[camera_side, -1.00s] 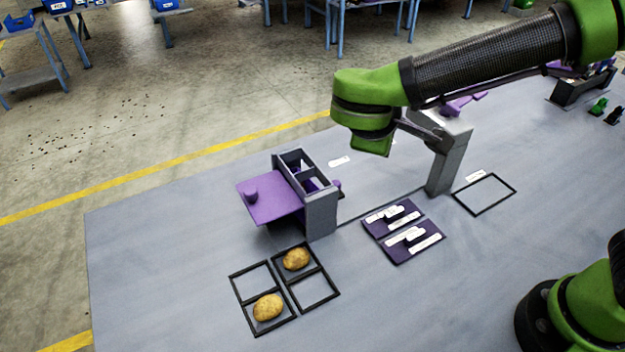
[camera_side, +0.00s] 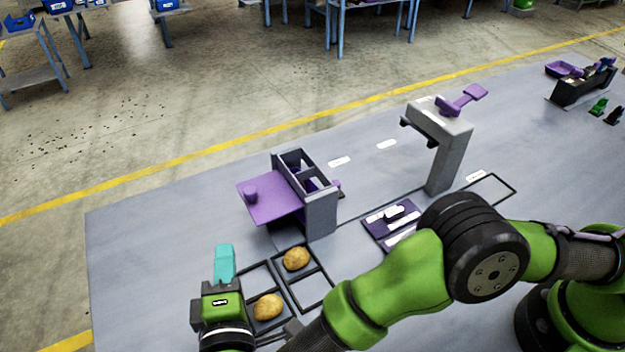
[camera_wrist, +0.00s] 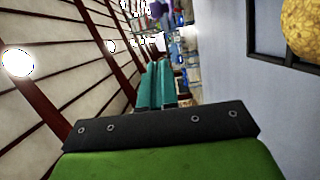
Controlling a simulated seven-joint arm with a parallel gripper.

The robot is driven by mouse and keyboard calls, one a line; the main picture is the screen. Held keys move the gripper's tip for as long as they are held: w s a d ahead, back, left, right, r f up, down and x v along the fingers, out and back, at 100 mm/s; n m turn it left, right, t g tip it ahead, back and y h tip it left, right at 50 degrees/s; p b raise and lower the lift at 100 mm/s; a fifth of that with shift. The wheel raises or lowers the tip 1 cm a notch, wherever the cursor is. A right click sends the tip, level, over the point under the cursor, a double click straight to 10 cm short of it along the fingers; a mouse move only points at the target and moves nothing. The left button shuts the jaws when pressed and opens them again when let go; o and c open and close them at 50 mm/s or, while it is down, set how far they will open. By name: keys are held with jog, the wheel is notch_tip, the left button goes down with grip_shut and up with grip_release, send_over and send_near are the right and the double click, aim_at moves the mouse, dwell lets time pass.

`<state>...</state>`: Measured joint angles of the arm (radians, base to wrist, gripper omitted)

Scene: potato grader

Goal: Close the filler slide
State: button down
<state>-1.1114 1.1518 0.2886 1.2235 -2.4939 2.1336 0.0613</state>
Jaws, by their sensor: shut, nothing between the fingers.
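The filler (camera_side: 320,212) is a grey box with an open two-part top. Its purple slide (camera_side: 272,200) is a flat plate with a round knob (camera_side: 250,194), and it sticks out to the left of the box. My gripper (camera_side: 224,250) is in front of and below the slide in the side view, apart from it, with teal fingers pointing up. In the wrist view the fingers (camera_wrist: 157,88) lie together with nothing between them. The filler does not show in the wrist view.
Two potatoes (camera_side: 297,259) (camera_side: 268,306) lie in a black-framed grid (camera_side: 322,290) close to my gripper; one potato (camera_wrist: 305,28) shows in the wrist view. A grey post (camera_side: 445,160) with a purple lever (camera_side: 462,100) and purple plates (camera_side: 372,232) stand to the right.

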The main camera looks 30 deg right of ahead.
aim_at(278, 206)
jog(key=w+d, duration=0.5)
jog(key=w, duration=0.3)
jog(key=shift+w+d+f, duration=0.15)
jog(key=shift+w+d, duration=0.1)
jog(key=shift+d, duration=0.15)
jog(key=shift+d, duration=0.1)
jog(key=d, duration=0.6)
jog(key=shift+d, duration=0.3)
jog(key=shift+w, duration=0.1)
